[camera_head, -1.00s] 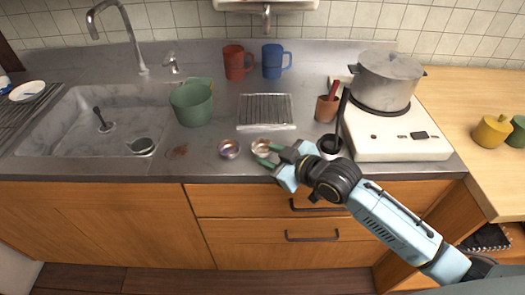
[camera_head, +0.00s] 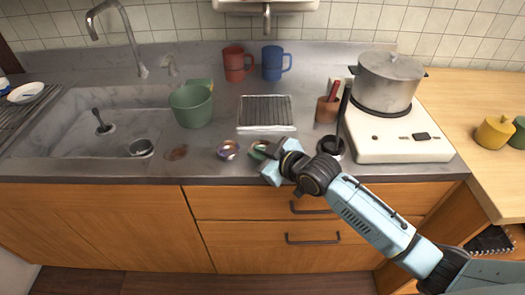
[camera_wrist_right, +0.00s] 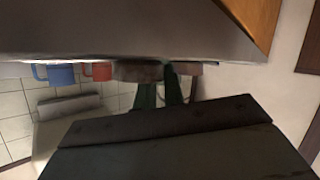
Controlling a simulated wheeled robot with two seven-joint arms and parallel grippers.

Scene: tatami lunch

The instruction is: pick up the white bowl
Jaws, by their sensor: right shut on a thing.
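A small whitish bowl (camera_head: 256,145) stands near the counter's front edge, with its contents unclear and partly covered by my right gripper. My right gripper (camera_head: 264,151) is shut on this bowl at its rim. In the right wrist view, which is upside down, its green fingers (camera_wrist_right: 160,92) meet the bowl (camera_wrist_right: 130,71) at one side. The bowl appears to rest on the counter. A similar small bowl (camera_head: 228,150) with purplish colouring stands just to its left. It also shows in the right wrist view (camera_wrist_right: 187,68). My left gripper is not in view.
A white dish (camera_head: 27,92) lies on the rack at far left. A green pot (camera_head: 191,106), a grey ribbed tray (camera_head: 266,112), red mug (camera_head: 236,66) and blue mug (camera_head: 275,63) stand behind. The stove (camera_head: 400,138) with a pot (camera_head: 386,82) is at right.

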